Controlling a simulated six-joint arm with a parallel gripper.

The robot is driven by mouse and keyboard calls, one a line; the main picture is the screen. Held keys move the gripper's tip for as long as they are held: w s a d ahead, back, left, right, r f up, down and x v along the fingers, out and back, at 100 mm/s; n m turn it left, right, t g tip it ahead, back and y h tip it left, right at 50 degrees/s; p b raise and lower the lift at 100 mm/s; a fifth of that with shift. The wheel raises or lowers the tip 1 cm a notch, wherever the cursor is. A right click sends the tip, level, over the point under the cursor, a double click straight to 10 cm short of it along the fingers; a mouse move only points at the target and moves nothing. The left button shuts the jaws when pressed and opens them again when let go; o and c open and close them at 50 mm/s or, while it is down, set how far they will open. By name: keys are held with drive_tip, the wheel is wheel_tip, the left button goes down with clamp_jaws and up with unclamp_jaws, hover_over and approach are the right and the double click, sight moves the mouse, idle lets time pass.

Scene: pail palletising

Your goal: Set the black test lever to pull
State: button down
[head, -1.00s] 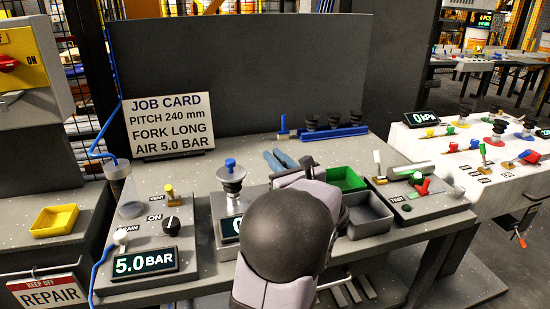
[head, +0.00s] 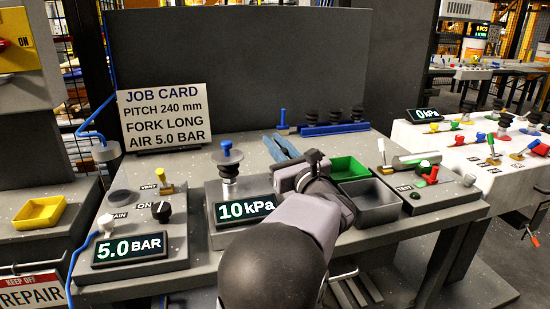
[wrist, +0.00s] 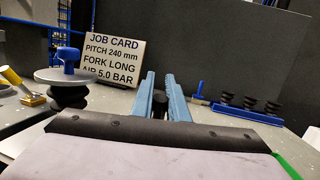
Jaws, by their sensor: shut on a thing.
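The blue fingers of my gripper (head: 281,147) are just right of the test block (head: 222,190), over the grey bench. In the wrist view my gripper (wrist: 160,78) is shut on a small dark upright piece, the black test lever (wrist: 160,104), with only a dark part showing between the fingers. In the head view my gripper and arm hide the lever. No "pull" marking is readable. The block carries a black bellows suction cup with a blue-knobbed disc (head: 228,158), and its display (head: 245,210) reads 10 kPa.
Green (head: 349,168) and grey (head: 370,196) bins stand right of my wrist. A panel labelled TEST (head: 430,190) is further right. The air panel (head: 130,248) reads 5.0 BAR at left. A blue cup rack (head: 335,129) and dark backboard (head: 240,70) stand behind.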

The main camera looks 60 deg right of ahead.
drive_tip(key=b, duration=0.2)
drive_tip(key=shift+s+a+t+b, duration=0.2)
drive_tip(key=shift+s+t+b, duration=0.1)
drive_tip(key=shift+b, duration=0.1)
drive_tip(key=shift+r, duration=0.1)
drive_tip(key=c, duration=1.7)
unclamp_jaws()
drive_tip(key=shift+r, duration=0.1)
drive_tip(key=shift+c, duration=0.2)
drive_tip(key=shift+a, duration=0.1)
drive_tip(key=shift+b+v, duration=0.65)
drive_tip(key=shift+v, duration=3)
